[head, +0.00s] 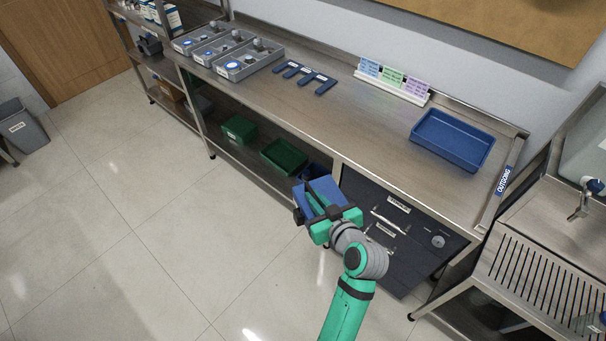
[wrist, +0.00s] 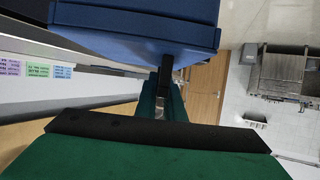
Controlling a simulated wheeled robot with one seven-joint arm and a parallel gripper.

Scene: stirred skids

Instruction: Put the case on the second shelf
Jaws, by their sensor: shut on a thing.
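My gripper (head: 318,208) is shut on a blue case (head: 328,189) and holds it out in front of the bench, near the left side of the dark drawer cabinet. In the wrist view the blue case (wrist: 140,38) fills the top, with a black finger against it; its far side is hidden. A metal shelf rack (head: 150,62) stands at the far left end of the bench, well away from the gripper. White boxes stand on its upper level, a dark object on a middle level and a brown box lower down.
The bench (head: 345,108) bears grey bins (head: 228,50), dark blue tools (head: 304,76), coloured cards (head: 393,80) and a blue tray (head: 452,140). Green crates (head: 285,157) sit on its undershelf. A sink (head: 580,210) is at right. The left floor is clear, with a grey waste bin (head: 20,127).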

